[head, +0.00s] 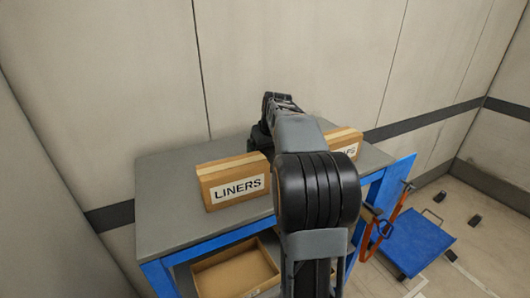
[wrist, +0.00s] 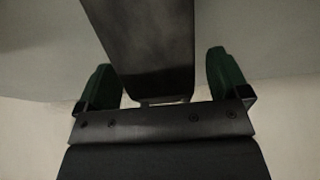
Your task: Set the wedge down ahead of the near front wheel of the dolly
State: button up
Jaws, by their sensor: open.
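The dolly (head: 418,246) is a low blue platform on the floor at the right of the head view, with a thin grey loop at its far edge. Its wheels are mostly hidden, so I cannot pick out the near front one. Small dark blocks, possibly wedges, lie on the floor: one beyond the dolly (head: 440,196), one farther right (head: 475,221) and one at its right edge (head: 451,255). My gripper (head: 279,102) is raised above the bench, far from the dolly. In the wrist view its green-padded fingers (wrist: 162,82) are apart. A dark shape shows between them; I cannot tell what it is.
A grey-topped blue bench (head: 165,205) holds a LINERS carton (head: 233,181) and another carton (head: 345,143) partly behind my arm. An open cardboard box (head: 235,272) sits below. An orange-red handle (head: 388,219) stands between bench and dolly.

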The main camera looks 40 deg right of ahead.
aim_at(268, 159)
jog(key=shift+r, duration=0.1)
jog(key=c, duration=1.3)
jog(key=shift+c, duration=0.2)
jog(key=shift+r, duration=0.1)
jog(key=shift+r, duration=0.2)
notch_tip(268, 159, up, 2)
jog(key=shift+r+b, duration=0.2)
jog(key=shift+b, duration=0.2)
jog(key=s+r, duration=0.1)
jog(key=s+a+r, duration=0.1)
jog(key=r, duration=0.1)
jog(key=s+r+b, duration=0.1)
jog(key=s+r, duration=0.1)
jog(key=shift+a+r, duration=0.15)
jog(key=shift+a, duration=0.25)
jog(key=s+a+r+b, duration=0.2)
jog(key=s+a+r, duration=0.2)
jog(key=s, duration=0.4)
jog(key=shift+s+r, duration=0.35)
jog(key=shift+s, duration=0.05)
